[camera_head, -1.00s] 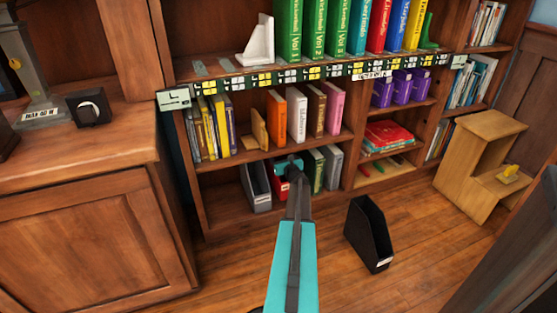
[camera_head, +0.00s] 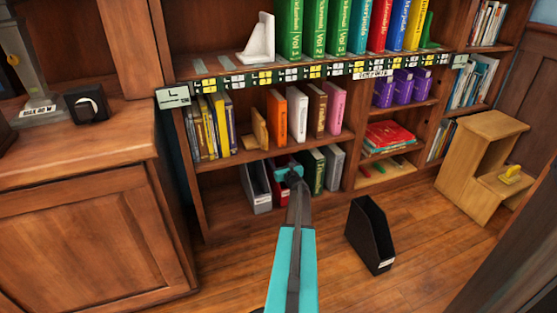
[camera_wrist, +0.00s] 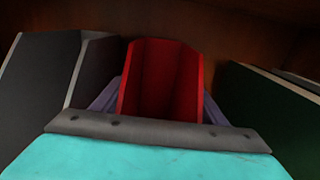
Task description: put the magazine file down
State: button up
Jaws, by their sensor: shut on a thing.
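A red magazine file (camera_head: 283,189) is on the bottom shelf of the bookcase, between a grey magazine file (camera_head: 256,187) and green-backed volumes (camera_head: 314,170). My gripper (camera_head: 286,168) is at its front and hides most of it in the head view. In the wrist view the red file (camera_wrist: 160,82) stands upright straight ahead, and my gripper's fingers (camera_wrist: 160,100) are shut on its two sides. The grey file (camera_wrist: 45,75) is at left and a dark green volume (camera_wrist: 265,115) at right. Whether the red file's base touches the shelf is hidden.
A black magazine file (camera_head: 368,232) stands on the wood floor right of my arm. A wooden step stool (camera_head: 468,165) is at the right. A wooden cabinet (camera_head: 90,235) fills the left. The shelf above holds several books (camera_head: 297,115).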

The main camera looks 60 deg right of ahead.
jog(key=shift+f, duration=0.15)
jog(key=o, duration=1.7)
jog(key=shift+c, duration=0.2)
jog(key=shift+r, duration=0.2)
jog(key=p+v, duration=0.3)
jog(key=v, duration=0.9)
jog(key=shift+s, duration=0.1)
